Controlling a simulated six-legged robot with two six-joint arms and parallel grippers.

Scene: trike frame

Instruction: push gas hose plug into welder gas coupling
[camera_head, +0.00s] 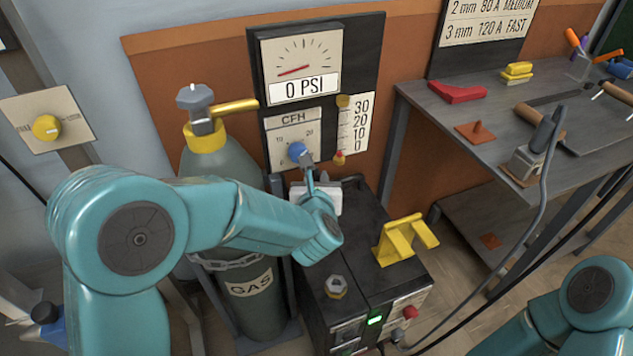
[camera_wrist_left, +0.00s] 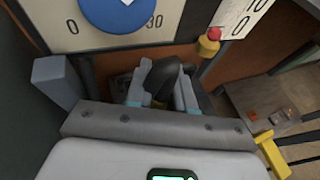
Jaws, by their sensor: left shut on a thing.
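My left arm crosses the head view from the left, and its wrist hangs over the back of the black welder (camera_head: 350,250). My left gripper (camera_head: 310,178) is just below the blue knob of the flow panel, partly hidden by my wrist. In the left wrist view my left gripper (camera_wrist_left: 160,92) is shut on a dark, rounded piece (camera_wrist_left: 163,78) with a bit of yellow below it, seemingly the gas hose plug. A hexagonal metal fitting (camera_head: 336,286) stands on the welder's top; I cannot tell whether it is the gas coupling. My right gripper is out of view.
A gas cylinder (camera_head: 255,300) stands left of the welder. Behind it is the gauge panel with the blue knob (camera_head: 297,150), also close in the left wrist view (camera_wrist_left: 120,10). A yellow bracket (camera_head: 400,238) rises from the welder's right. A workbench (camera_head: 450,115) with tools stands at right.

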